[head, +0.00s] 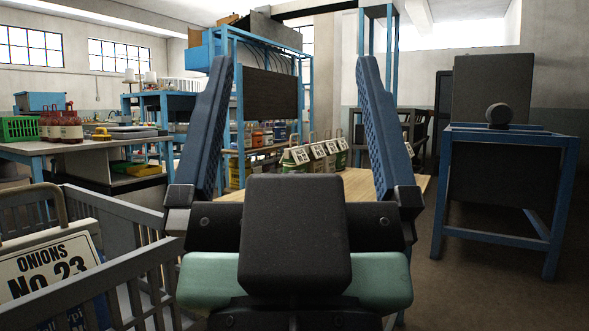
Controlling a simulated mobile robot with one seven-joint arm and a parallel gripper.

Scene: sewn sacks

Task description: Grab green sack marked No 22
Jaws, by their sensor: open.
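My gripper (295,62) is open and empty, its two blue ridged fingers standing wide apart and pointing away over the room. Beyond and between the fingers, a row of small sacks (318,152) with white labels and loop handles stands on a light wooden table (384,186). The labels there are too small to read, so I cannot tell which is No 22. The gripper body hides part of the table.
At the near left, a grey slatted crate (145,272) holds a sack labelled "ONIONS No 23" (48,268). A blue-framed stand (508,180) is at the right. A bench with red bottles (70,127) is at the far left. Floor is open on the right.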

